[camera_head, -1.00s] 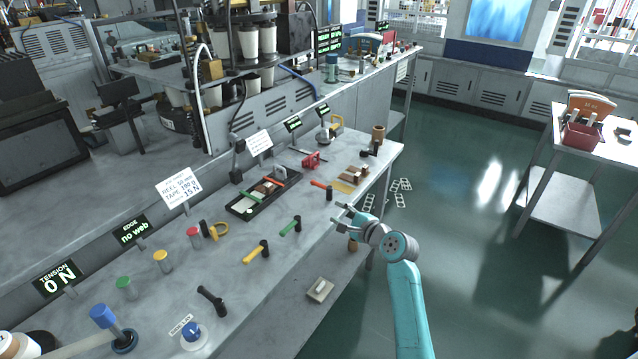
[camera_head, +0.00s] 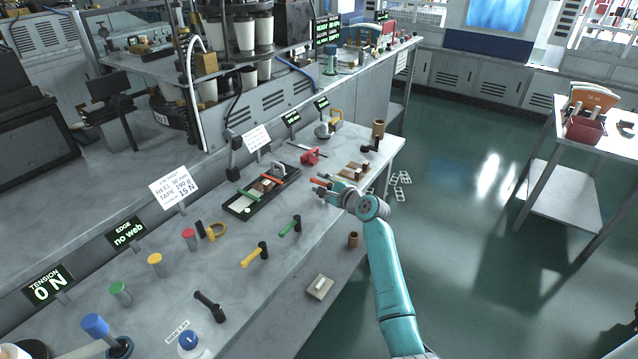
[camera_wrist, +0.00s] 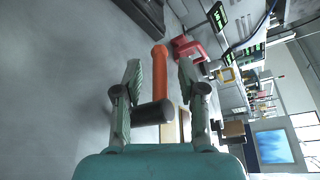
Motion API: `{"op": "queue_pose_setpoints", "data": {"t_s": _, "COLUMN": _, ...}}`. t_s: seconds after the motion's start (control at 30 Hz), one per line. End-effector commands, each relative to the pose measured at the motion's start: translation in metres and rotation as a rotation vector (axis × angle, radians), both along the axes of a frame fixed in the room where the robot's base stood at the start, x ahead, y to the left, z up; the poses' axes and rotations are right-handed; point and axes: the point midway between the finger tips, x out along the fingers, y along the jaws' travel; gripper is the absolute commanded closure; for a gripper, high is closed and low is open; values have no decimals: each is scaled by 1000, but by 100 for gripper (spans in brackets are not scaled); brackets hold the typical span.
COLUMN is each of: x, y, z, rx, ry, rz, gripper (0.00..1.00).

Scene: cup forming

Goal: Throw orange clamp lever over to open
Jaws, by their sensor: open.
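The orange clamp lever (camera_head: 320,182) stands on the bench top, near the front edge to the right of the black tray. In the wrist view its orange handle (camera_wrist: 160,75) points away from me, and its dark cylindrical hub (camera_wrist: 153,112) lies nearer. My gripper (camera_head: 322,186) is at the lever, partly covering it in the head view. In the wrist view the two fingers of my gripper (camera_wrist: 158,75) are apart, one on each side of the orange handle. I cannot tell whether either finger touches it.
A black tray (camera_head: 236,212) with parts lies left of the lever. A red clamp-like part (camera_head: 311,156) stands behind it. A wooden block on a yellowish plate (camera_head: 355,171) is to the right. Green (camera_head: 290,226) and yellow (camera_head: 255,255) levers stand nearer along the bench.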

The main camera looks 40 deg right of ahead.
Motion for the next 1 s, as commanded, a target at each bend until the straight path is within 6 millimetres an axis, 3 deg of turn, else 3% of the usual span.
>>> {"op": "queue_pose_setpoints", "data": {"t_s": 0.2, "x": 14, "y": 1, "z": -3, "rx": 0, "ry": -1, "rz": 1, "gripper": 60}}
{"op": "queue_pose_setpoints", "data": {"t_s": 0.5, "x": 16, "y": 1, "z": -3, "rx": 0, "ry": 0, "rz": 0, "gripper": 60}}
{"op": "queue_pose_setpoints", "data": {"t_s": 0.67, "x": 15, "y": 1, "z": -3, "rx": 0, "ry": 0, "rz": 0, "gripper": 100}}
{"op": "queue_pose_setpoints", "data": {"t_s": 1.0, "x": 14, "y": 0, "z": -3, "rx": 0, "ry": 0, "rz": 4, "gripper": 100}}
